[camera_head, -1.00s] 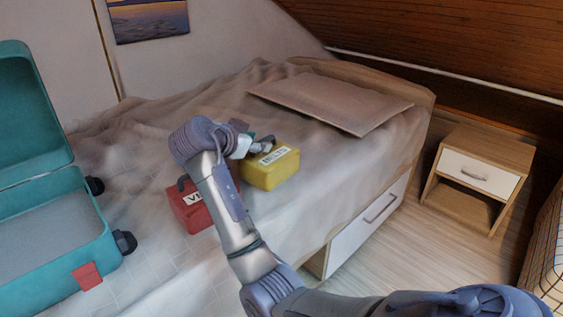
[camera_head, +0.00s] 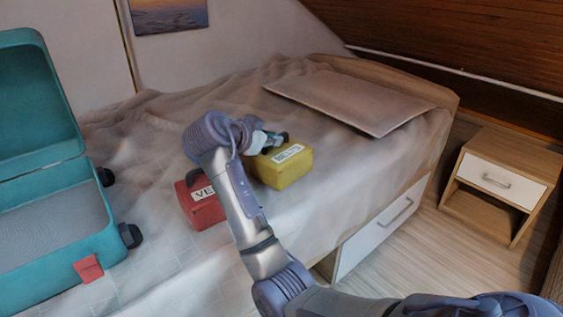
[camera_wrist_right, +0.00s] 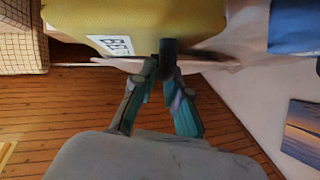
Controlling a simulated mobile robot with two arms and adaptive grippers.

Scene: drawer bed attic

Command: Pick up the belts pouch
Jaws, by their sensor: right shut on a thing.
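The belts pouch (camera_head: 285,169) is a yellow, box-like bag with a white label. It is on the bed or just above it; I cannot tell which. In the right wrist view the yellow pouch (camera_wrist_right: 150,18) fills the upper part, its label partly cut off. My right gripper (camera_head: 264,143) is at the pouch's top. In the wrist view its fingers (camera_wrist_right: 168,68) are closed together on the pouch's dark handle (camera_wrist_right: 168,48). My left gripper is not in view.
A red pouch (camera_head: 207,211) with a partly hidden label sits left of the yellow one, beside my right forearm. An open teal suitcase (camera_head: 60,235) stands at the left. A pillow (camera_head: 350,100) lies at the bed's head. A nightstand (camera_head: 497,180) stands at the right.

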